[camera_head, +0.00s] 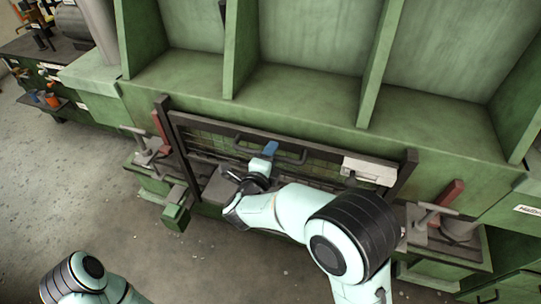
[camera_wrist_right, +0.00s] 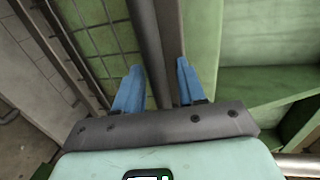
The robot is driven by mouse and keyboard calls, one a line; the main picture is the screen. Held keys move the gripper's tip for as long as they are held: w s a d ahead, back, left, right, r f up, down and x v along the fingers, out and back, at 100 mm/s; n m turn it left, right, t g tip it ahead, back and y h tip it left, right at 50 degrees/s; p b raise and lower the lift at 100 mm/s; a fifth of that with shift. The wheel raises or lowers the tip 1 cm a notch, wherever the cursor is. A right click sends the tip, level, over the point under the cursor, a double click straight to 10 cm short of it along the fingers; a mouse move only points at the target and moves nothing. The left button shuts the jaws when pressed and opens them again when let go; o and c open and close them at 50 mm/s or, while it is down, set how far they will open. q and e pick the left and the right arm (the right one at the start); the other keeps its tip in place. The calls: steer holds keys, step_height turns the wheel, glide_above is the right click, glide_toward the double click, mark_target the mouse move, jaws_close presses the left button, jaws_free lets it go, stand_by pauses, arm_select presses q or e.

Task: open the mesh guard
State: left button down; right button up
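The mesh guard (camera_head: 215,143) is a dark-framed wire panel across the front of the green machine in the head view. A dark bar handle (camera_head: 243,137) is on its upper middle. My right gripper (camera_head: 270,148) reaches the guard at this handle, its blue fingertips showing there. In the right wrist view, the two blue fingers (camera_wrist_right: 157,85) stand apart, with a dark bar (camera_wrist_right: 160,45) running in line between them. I cannot tell whether this bar is the handle or the top rail, nor whether the fingers touch it. Mesh shows left of it. My left gripper is outside the view.
Green machine bays (camera_head: 310,90) rise behind the guard. A pale box (camera_head: 369,171) is at the guard's right part. Brackets with red parts (camera_head: 450,192) flank the guard. Bare concrete floor (camera_head: 60,190) is free at the left and front.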

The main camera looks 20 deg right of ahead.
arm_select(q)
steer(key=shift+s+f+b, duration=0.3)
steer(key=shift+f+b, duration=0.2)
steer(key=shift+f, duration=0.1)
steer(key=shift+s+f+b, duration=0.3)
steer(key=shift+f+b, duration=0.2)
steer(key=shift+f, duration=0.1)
arm_select(e)
steer(key=v, duration=1.3)
steer(key=shift+s, duration=0.2)
steer(key=shift+a, duration=0.15)
